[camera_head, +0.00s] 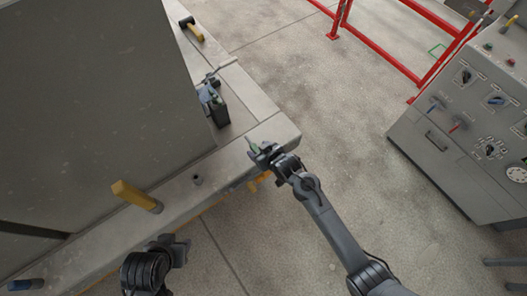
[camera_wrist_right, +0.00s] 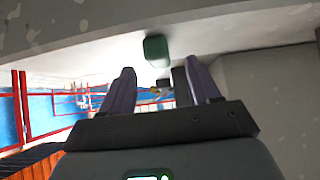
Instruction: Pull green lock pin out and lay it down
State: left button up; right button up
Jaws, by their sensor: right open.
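A green pin (camera_head: 254,147) shows at the tip of my right gripper (camera_head: 263,152), over the front right corner of the concrete ledge. In the right wrist view, a dark green block-like end (camera_wrist_right: 157,50) sits just beyond and between the two open fingers of the right gripper (camera_wrist_right: 160,72), against the pale ledge. I cannot tell whether it touches the ledge. A black and blue-grey clamp (camera_head: 214,103) with a small green part stands on the ledge by the big grey panel. My left gripper (camera_head: 178,250) is at the bottom, away from the pin; its jaws are unclear.
The grey panel (camera_head: 90,95) stands on the concrete ledge (camera_head: 270,130). A yellow-handled tool (camera_head: 135,195) and a dark stub (camera_head: 197,180) are on its near side. A yellow-and-black hammer (camera_head: 191,30) lies farther back. A control console (camera_head: 450,125) stands right; floor between is clear.

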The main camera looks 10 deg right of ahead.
jog(key=p+v, duration=0.2)
jog(key=v, duration=0.8)
jog(key=s+d+f+m+g, duration=0.1)
jog(key=s+d+f+g, duration=0.2)
jog(key=s, duration=0.8)
jog(key=s+d+r+m+g+h, duration=0.2)
jog(key=s+d+r+m+h, duration=0.15)
jog(key=s+d+r, duration=0.6)
notch_tip(320, 180, up, 20)
jog(key=s+n+p, duration=0.1)
jog(key=s+p, duration=0.1)
jog(key=p, duration=1.9)
jog(key=shift+d+h, duration=0.35)
